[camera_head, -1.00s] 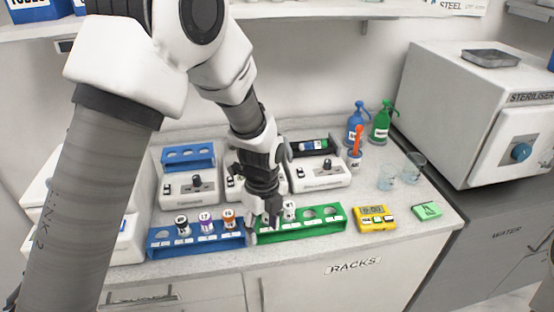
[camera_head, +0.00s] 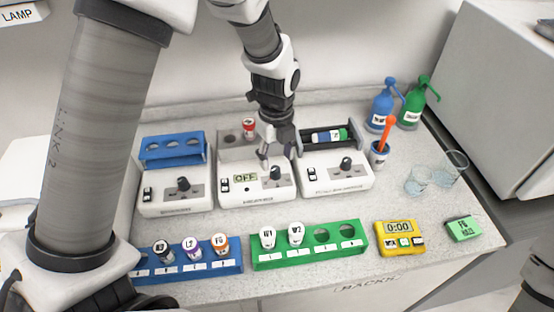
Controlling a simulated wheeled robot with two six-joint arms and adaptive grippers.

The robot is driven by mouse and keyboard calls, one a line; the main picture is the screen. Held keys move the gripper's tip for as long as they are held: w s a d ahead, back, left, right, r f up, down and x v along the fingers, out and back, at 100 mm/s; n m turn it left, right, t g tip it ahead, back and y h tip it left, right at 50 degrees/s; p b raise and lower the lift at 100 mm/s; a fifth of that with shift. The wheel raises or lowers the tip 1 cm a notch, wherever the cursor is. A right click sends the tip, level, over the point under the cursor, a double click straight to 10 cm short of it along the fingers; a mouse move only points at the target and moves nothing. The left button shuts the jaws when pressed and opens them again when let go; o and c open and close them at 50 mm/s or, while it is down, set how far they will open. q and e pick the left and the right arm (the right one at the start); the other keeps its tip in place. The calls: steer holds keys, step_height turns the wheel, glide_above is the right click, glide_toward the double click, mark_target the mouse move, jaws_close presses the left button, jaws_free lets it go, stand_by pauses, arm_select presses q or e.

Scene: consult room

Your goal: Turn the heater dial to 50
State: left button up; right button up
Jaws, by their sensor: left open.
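The heater (camera_head: 255,190) is the middle of three white units on the counter. Its small display (camera_head: 245,178) reads OFF. Its dark dial (camera_head: 277,173) sits right of the display on a grey panel. My left gripper (camera_head: 279,157) is open and points down over the heater, its fingertips just above and behind the dial. I cannot tell whether a finger touches the dial. The scale around the dial is too small to read.
Similar units stand left (camera_head: 175,195) and right (camera_head: 335,180) of the heater, each with its own knob. A blue rack (camera_head: 215,268) and a green rack (camera_head: 320,257) with capped tubes stand in front. A yellow timer (camera_head: 399,238), glasses and pump bottles are at right.

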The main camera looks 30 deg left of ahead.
mark_target(276, 169)
arm_select(q)
steer(key=shift+s+d+f, duration=0.1)
steer(key=shift+s+f, duration=0.2)
steer(key=shift+f, duration=0.6)
steer(key=f, duration=0.1)
steer(key=w+f, duration=0.1)
steer(key=a+f, duration=0.1)
steer(key=shift+w+f+p, duration=0.2)
steer(key=shift+f+p, duration=0.1)
steer(key=shift+f, duration=0.1)
steer(key=shift+s+d+r, duration=0.1)
steer(key=shift+s+d, duration=0.05)
steer(key=shift+s+d+r, duration=0.1)
steer(key=shift+s+r, duration=0.05)
steer(key=shift+s, duration=0.05)
steer(key=c, duration=0.9)
jaws_close()
